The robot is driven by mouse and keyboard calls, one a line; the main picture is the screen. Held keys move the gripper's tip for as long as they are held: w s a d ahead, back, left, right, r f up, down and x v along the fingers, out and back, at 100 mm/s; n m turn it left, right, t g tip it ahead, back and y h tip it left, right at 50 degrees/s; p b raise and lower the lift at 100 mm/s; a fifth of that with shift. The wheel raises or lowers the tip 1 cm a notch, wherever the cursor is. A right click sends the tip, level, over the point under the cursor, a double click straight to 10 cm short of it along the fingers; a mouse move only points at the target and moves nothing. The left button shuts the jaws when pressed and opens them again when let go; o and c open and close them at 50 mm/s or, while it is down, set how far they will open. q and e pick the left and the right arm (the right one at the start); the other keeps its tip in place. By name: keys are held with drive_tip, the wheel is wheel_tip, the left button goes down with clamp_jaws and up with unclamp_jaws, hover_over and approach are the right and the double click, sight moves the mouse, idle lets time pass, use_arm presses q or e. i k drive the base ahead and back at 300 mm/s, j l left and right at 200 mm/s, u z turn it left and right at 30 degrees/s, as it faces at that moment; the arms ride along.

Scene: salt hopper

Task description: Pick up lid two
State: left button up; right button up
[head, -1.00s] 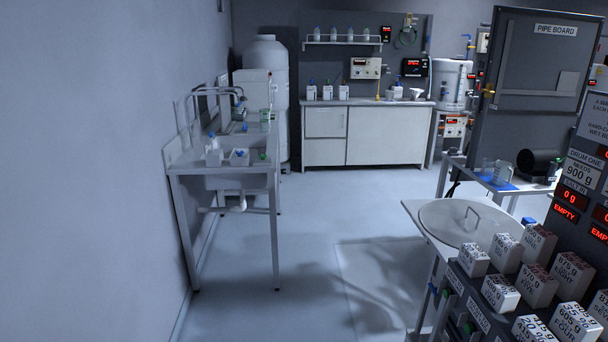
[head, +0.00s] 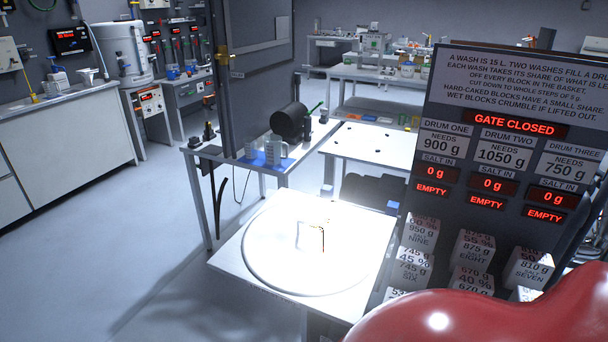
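A round pale lid (head: 275,268) with an upright bar handle on top lies flat on a small white table in the middle of the head view. It is brightly lit and washed out. No number shows on it, so I cannot tell if it is lid two. No second lid can be made out. Neither of my grippers shows in this view.
The small table (head: 228,263) has open floor to its left. Behind it, a bench holds beakers on a blue mat (head: 262,163). At right, a display board (head: 485,130) reads gate closed, above several labelled salt blocks (head: 472,247). A glossy red shape (head: 500,318) fills the lower right.

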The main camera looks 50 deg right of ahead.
sight(305, 247)
drive_tip(key=i+z, duration=0.25)
drive_tip(key=z, duration=0.2)
drive_tip(key=i+z, duration=0.25)
drive_tip(key=z, duration=0.15)
drive_tip(key=i+j+z, duration=0.2)
drive_tip(key=z, duration=0.25)
drive_tip(key=i+j+z, duration=0.25)
drive_tip(key=z, duration=0.2)
